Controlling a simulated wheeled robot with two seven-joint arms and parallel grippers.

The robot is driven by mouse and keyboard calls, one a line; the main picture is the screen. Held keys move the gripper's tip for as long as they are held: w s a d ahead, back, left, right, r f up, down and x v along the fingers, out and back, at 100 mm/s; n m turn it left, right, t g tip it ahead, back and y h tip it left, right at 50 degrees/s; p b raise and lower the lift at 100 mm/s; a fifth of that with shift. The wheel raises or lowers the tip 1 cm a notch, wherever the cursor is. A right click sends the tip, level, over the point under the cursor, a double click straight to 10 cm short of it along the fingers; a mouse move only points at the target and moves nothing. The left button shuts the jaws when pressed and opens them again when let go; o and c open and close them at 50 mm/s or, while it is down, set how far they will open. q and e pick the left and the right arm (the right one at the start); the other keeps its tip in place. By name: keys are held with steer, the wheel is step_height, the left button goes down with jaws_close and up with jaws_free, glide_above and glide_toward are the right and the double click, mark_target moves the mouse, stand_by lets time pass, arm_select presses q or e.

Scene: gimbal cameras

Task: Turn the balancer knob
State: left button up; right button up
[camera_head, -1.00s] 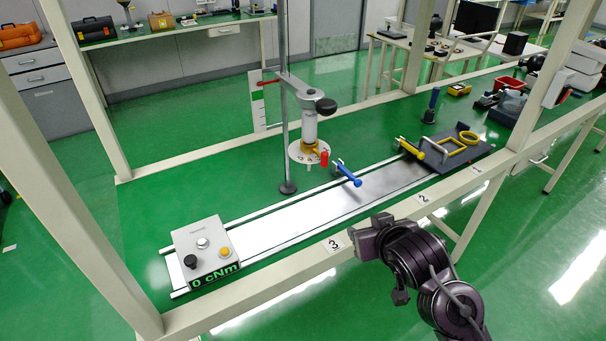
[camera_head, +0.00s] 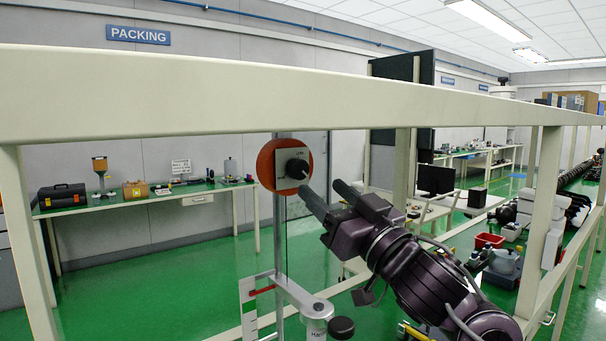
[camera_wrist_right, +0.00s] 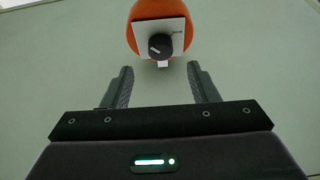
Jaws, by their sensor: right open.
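The balancer knob (camera_head: 297,168) is black and round, on a pale square plate (camera_head: 284,160) in front of an orange disc (camera_head: 265,165). In the right wrist view the knob (camera_wrist_right: 160,46) sits centred above the gap between my fingers, with a white pointer line on it. My right gripper (camera_head: 328,196) is raised just below and right of the knob in the head view. Its fingers are open and empty, apart from the knob in the right wrist view (camera_wrist_right: 162,85). My left gripper is out of view.
A pale frame beam (camera_head: 300,95) crosses in front, with uprights at both sides. Below the balancer stand a vertical post (camera_head: 280,235) and a clamp arm with a black knob (camera_head: 341,328). A green bench (camera_head: 140,202) with a toolbox stands behind.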

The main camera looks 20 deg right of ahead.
mark_target(304, 172)
steer(key=p+x, duration=0.1)
steer(key=x, duration=0.3)
steer(key=shift+w+a, duration=0.2)
steer(key=shift+w, duration=0.15)
steer(key=shift+w+a+r, duration=0.15)
steer(key=shift+w, duration=0.4)
steer(key=c, duration=1)
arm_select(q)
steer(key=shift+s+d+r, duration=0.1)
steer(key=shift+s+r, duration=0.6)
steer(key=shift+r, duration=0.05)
arm_select(e)
steer(key=shift+n, duration=0.3)
